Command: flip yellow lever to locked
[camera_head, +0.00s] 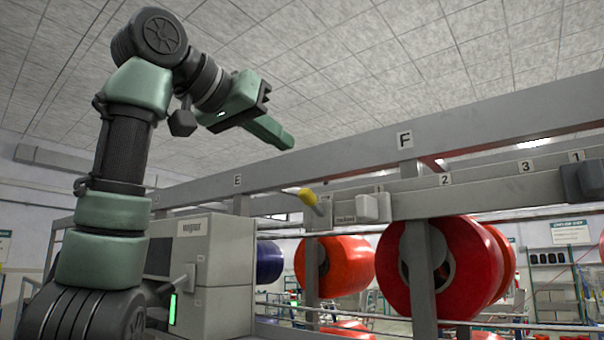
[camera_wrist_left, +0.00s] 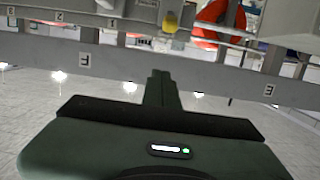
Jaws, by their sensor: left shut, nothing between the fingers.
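The yellow lever (camera_head: 308,197) sticks up and to the left from a small grey box (camera_head: 335,215) on the machine's rail, in the middle of the head view. In the left wrist view the yellow lever (camera_wrist_left: 170,22) shows near the top. My left gripper (camera_head: 286,139) is shut and empty, raised above and to the left of the lever, apart from it. Its closed fingers also show in the left wrist view (camera_wrist_left: 161,80). The label on the box is too small to read surely. My right gripper is not in view.
A grey beam (camera_head: 340,157) marked E and F runs across above the lever. A pale block (camera_head: 374,208) sits right of the lever box. Large red bobbins (camera_head: 335,266) hang below the rail. A grey cabinet (camera_head: 228,262) stands to the left. Free air surrounds the gripper.

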